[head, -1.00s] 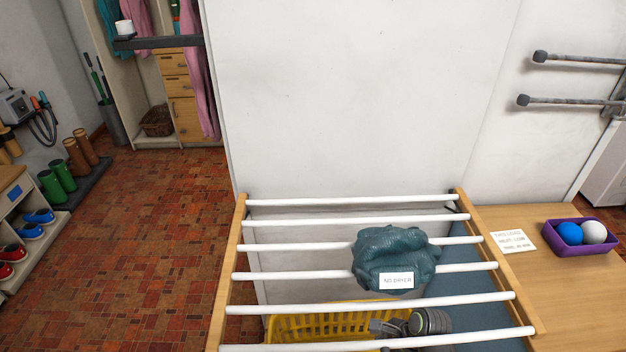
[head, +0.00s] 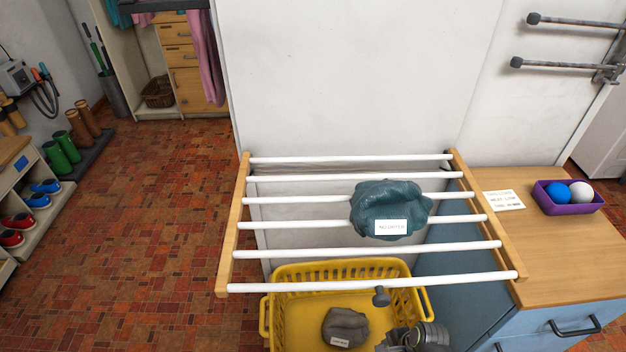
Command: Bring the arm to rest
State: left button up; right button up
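A dark grey part of my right arm with its gripper (head: 398,338) shows at the bottom edge in the head view. It is above the right front part of the yellow basket (head: 290,272). The bottom edge cuts it off, so its finger opening cannot be made out. A grey crumpled cloth (head: 345,325) with a white label lies in the basket, to the left of the gripper and apart from it in the picture. My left gripper is not in view.
A drying rack (head: 235,225) with white rails stands across the middle. A teal bundle (head: 385,205) labelled "no dryer" lies on it. A wooden counter (head: 560,250) at the right holds a note (head: 503,200) and a purple tray (head: 570,208) with blue and white balls.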

jog(key=s+d+f+n+h, duration=0.1)
jog(key=s+d+f+n, duration=0.2)
jog(key=s, duration=0.6)
jog(key=s+d+f+n+h, duration=0.1)
jog(key=s+d+f+n, duration=0.3)
jog(key=s+f+n, duration=0.2)
jog(key=s+d+f+n+h, duration=0.1)
jog(key=s+d+f+n, duration=0.2)
jog(key=s, duration=1)
notch_tip(320, 180, down, 4)
jog(key=shift+d+f+n+h, duration=0.2)
jog(key=shift+d+n+h, duration=0.15)
jog(key=shift+n, duration=0.85)
jog(key=shift+s+n, duration=0.3)
jog(key=shift+s, duration=0.05)
jog(key=shift+c, duration=0.3)
